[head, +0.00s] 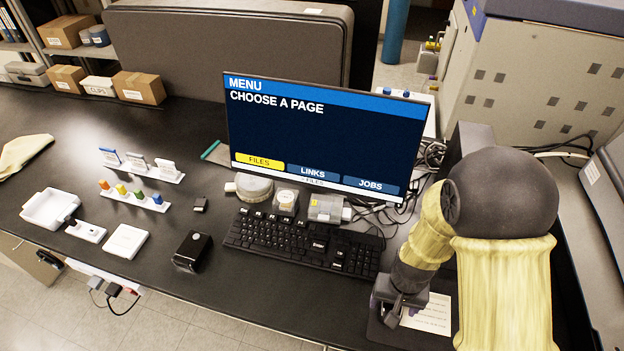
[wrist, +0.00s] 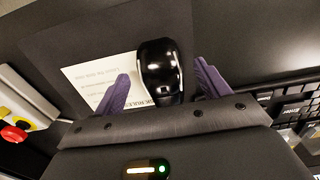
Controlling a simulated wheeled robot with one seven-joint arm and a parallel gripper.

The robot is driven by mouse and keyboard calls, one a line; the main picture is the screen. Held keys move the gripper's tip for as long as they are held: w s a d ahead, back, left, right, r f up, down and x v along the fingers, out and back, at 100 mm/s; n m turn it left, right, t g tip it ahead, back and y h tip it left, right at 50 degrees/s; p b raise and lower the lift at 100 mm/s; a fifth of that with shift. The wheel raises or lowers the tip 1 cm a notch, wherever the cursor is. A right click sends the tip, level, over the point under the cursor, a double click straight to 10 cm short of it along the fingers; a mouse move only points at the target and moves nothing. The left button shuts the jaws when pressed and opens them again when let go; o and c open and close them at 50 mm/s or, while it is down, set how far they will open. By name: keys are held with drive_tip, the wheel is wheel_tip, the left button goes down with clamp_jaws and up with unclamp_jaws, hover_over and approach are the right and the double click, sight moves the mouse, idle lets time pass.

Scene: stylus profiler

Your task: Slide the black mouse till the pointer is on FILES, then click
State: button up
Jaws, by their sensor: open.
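The black mouse (wrist: 162,72) is glossy and sits between the two purple fingers of my gripper (wrist: 165,85) in the wrist view. The fingers are open, one on each side, and I cannot tell whether either touches it. In the head view my gripper (head: 398,308) is low at the desk's front right and hides the mouse. The monitor (head: 310,135) shows MENU and CHOOSE A PAGE. The FILES button (head: 259,161) is yellow, while LINKS (head: 312,171) and JOBS (head: 370,184) are blue. The strip below reads FILES. I cannot make out a pointer.
A black keyboard (head: 300,243) lies left of my gripper. A printed sheet (head: 430,314) lies beside the mouse on a dark mat (head: 395,338). A black box (head: 192,250) stands further left. The wrist view shows a red button (wrist: 14,133) on a pale box.

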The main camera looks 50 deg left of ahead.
sight(392, 307)
drive_tip(key=shift+r+p, duration=2.2)
drive_tip(key=shift+r, duration=0.65)
wheel_tip(392, 307, up, 17)
drive_tip(key=b, duration=0.2)
drive_tip(key=shift+r, duration=0.15)
drive_tip(key=w+d+f+m+t, duration=0.1)
drive_tip(key=d+m, duration=0.2)
drive_tip(key=d, duration=1.1)
drive_tip(key=w+d+f+m+t+b, duration=0.1)
drive_tip(key=d+m, duration=0.2)
drive_tip(key=d, duration=1.1)
drive_tip(key=shift+w+d+f+m+t, duration=0.25)
drive_tip(key=shift+d+m+t, duration=0.05)
